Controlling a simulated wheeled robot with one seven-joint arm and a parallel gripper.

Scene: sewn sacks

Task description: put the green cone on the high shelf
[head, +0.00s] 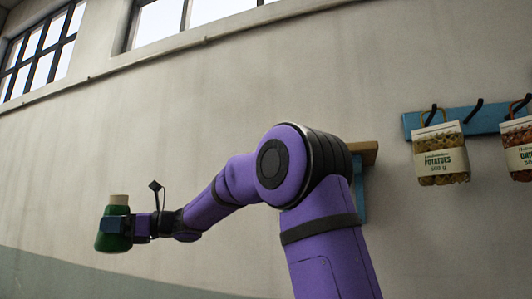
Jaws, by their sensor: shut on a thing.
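The green cone (112,238) is at the left of the head view, upright, with a pale top. My gripper (116,226) is shut on it and holds it in the air in front of the wall. The gripper's fingers cover part of the cone's middle. A wooden shelf (366,149) shows on the wall behind my arm, with a blue support below it. Most of this shelf is hidden by my arm, so I cannot see what is on it.
A blue hook rail (463,122) is on the wall at the right. A potato sack (440,153) and another sack (518,148) hang from it. Windows (160,20) are high on the wall. The wall between the cone and my arm's elbow is bare.

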